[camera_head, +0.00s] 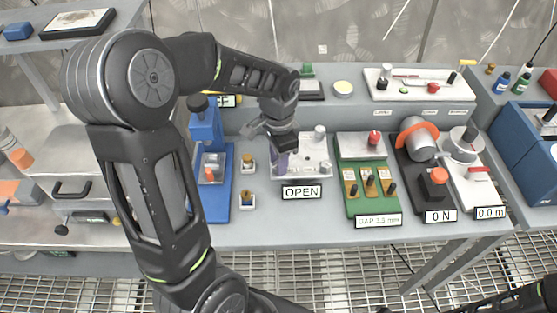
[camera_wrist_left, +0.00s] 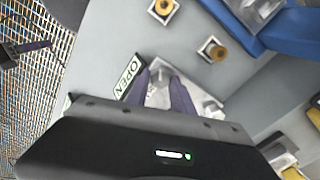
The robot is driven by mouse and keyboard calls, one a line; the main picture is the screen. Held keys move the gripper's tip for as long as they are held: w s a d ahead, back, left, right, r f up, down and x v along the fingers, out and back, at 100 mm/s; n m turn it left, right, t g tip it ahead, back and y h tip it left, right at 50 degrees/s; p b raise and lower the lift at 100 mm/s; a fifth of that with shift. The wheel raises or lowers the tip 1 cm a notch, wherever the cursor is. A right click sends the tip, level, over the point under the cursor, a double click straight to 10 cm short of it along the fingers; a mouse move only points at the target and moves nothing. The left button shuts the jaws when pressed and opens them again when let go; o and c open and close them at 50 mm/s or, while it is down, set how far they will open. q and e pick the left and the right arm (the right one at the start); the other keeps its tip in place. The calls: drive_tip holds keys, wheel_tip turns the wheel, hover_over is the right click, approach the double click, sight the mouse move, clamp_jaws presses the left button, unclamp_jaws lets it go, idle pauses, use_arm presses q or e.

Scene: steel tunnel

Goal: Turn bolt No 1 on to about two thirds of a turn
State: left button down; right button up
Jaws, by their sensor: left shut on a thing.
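My left gripper (camera_head: 281,163) reaches down from above onto the left part of the pale metal fixture (camera_head: 316,171) behind the OPEN sign (camera_head: 301,192). In the left wrist view its two purple fingers (camera_wrist_left: 167,88) are closed in on a small pale part at the fixture, which I take to be the bolt. The fingers and wrist hide most of it. No number or turn mark can be read on it. A pale upright cylinder (camera_head: 319,132) stands at the fixture's back right.
Two small blocks with brass tops (camera_head: 248,163) (camera_head: 247,199) and a blue press (camera_head: 207,150) stand left of the fixture. A green gap board (camera_head: 364,189) and a black stand with an orange-banded cylinder (camera_head: 418,140) stand right. The table front is clear.

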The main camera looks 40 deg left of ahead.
use_arm(q)
drive_tip(key=shift+m, duration=0.6)
drive_tip(key=c, duration=1.1)
unclamp_jaws()
wheel_tip(320, 180, up, 8)
drive_tip(key=shift+f+b, duration=0.1)
drive_tip(key=shift+b, duration=0.25)
